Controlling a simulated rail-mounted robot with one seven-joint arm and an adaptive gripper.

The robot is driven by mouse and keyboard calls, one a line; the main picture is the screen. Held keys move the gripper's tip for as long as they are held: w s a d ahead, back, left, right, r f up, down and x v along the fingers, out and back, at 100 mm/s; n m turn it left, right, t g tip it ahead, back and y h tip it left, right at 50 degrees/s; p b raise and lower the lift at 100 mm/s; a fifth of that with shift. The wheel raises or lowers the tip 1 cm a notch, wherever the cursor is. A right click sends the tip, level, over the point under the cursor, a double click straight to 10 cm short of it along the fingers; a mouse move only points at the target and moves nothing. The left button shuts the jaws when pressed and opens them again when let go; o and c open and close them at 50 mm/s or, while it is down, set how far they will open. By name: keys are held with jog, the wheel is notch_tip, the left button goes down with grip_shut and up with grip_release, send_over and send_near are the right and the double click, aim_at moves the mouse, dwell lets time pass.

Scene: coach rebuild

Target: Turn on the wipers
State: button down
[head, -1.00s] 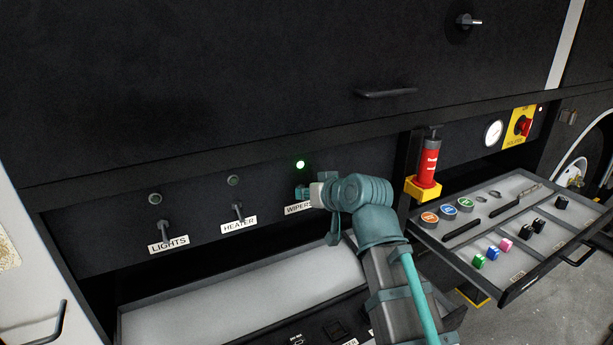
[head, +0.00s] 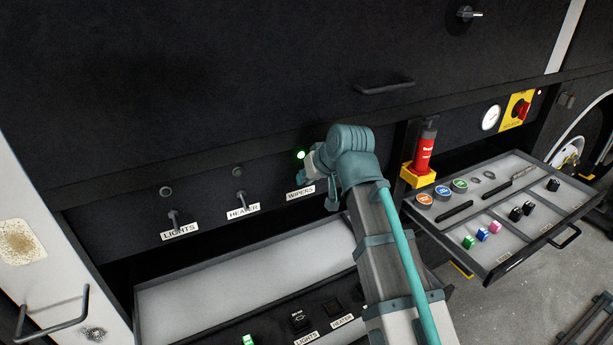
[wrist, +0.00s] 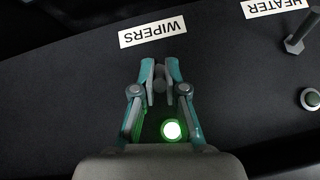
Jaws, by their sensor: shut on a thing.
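The WIPERS label (head: 300,193) is on the dark panel, and it shows upside down in the wrist view (wrist: 152,31). The round wipers lamp (head: 300,155) glows green; it also glows in the wrist view (wrist: 172,130). My gripper (wrist: 160,72) is shut on the wipers toggle lever (wrist: 160,85), between the label and the lamp. Only a small dark part of the lever shows between the fingertips. In the head view my gripper (head: 306,172) is at the panel just below the lamp, and my wrist hides the lever.
Left of it are the HEATER toggle (head: 241,199) and LIGHTS toggle (head: 175,220), with unlit lamps above. An open drawer (head: 497,262) with small parts juts out at the right. A red cylinder (head: 425,150) stands in a yellow holder near my arm. A grey tray (head: 235,265) lies below the panel.

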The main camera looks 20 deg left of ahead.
jog(key=c, duration=1.2)
grip_release()
jog(key=shift+r, duration=0.1)
jog(key=v, duration=1.1)
jog(key=shift+s+d+r, duration=0.2)
jog(key=shift+s+d, duration=0.05)
jog(key=shift+d, duration=0.05)
